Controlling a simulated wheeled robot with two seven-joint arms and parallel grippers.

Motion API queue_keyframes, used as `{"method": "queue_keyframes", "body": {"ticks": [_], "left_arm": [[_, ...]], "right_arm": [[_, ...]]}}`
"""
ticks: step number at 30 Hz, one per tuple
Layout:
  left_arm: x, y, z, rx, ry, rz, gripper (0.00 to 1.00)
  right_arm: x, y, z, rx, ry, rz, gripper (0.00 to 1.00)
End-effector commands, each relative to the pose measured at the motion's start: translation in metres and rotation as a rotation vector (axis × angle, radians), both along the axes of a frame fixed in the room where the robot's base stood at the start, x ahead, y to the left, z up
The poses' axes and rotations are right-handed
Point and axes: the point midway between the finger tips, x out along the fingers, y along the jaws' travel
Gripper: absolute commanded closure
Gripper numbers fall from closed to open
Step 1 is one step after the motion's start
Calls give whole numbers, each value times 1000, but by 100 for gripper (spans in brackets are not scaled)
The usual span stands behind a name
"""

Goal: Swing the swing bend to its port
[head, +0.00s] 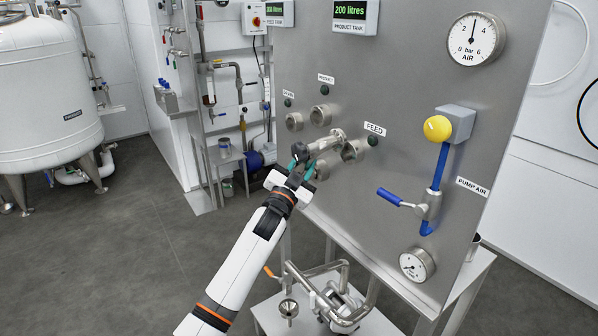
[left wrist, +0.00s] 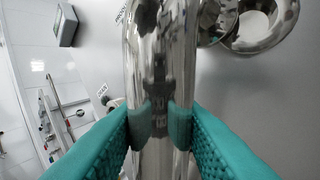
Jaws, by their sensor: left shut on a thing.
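The swing bend (head: 325,144), a polished steel pipe, stands out from the steel panel in the head view. My left gripper (head: 302,167) is shut on its outer, left end. In the left wrist view the teal fingers of my left gripper (left wrist: 160,125) press on both sides of the shiny bend (left wrist: 160,60). A round steel port (head: 353,151) sits under the FEED label (head: 375,129). Two more ports, one at the left (head: 294,122) and one at upper middle (head: 320,115), sit under smaller labels. Whether the bend's end meets a port is hidden by my gripper. My right gripper is out of view.
A blue-handled air valve (head: 428,205) with a yellow knob (head: 437,129) juts from the panel at right. A low steel stand (head: 377,322) with pipework is below. A white tank (head: 50,85) stands far left; the floor between is open.

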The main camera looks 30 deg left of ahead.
Motion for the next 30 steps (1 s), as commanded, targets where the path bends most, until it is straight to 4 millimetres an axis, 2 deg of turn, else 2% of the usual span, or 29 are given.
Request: {"method": "queue_keyframes", "body": {"ticks": [1, 9, 16, 29, 30], "left_arm": [[-1, -3, -10, 30, -10, -2, 100], [-4, -12, -16, 158, -61, -3, 100], [-5, -15, -17, 204, -80, -3, 100], [-5, -15, -17, 211, -81, -3, 100], [-5, -15, -17, 211, -81, -2, 66]], "right_arm": [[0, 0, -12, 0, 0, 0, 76], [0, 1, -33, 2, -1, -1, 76], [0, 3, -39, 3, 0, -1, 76], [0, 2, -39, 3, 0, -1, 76], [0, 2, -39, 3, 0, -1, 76]]}}
